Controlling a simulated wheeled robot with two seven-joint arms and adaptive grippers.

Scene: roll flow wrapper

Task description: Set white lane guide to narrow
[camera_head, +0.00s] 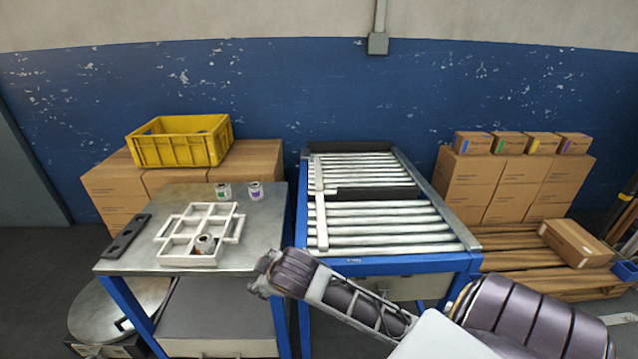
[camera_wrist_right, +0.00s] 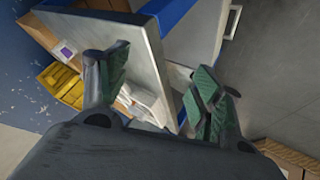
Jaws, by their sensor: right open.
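The white lane guide (camera_head: 320,205) is a long pale bar lying lengthwise along the left side of the roller conveyor (camera_head: 385,225), close to its left rail. My right gripper (camera_head: 262,275) is in front of the gap between the work table and the conveyor, nearer to me than the guide and apart from it. In the right wrist view its two fingers (camera_wrist_right: 162,64) are spread with nothing between them. The lane guide cannot be made out in that view. My left gripper is not in view.
A metal table (camera_head: 258,235) on the left holds a white divided tray (camera_head: 176,260), a dark bar (camera_head: 127,236) and small cans. A yellow crate (camera_head: 180,150) sits on cartons behind it. A dark crosspiece (camera_head: 375,194) spans the conveyor. Cartons (camera_head: 515,180) stand at right.

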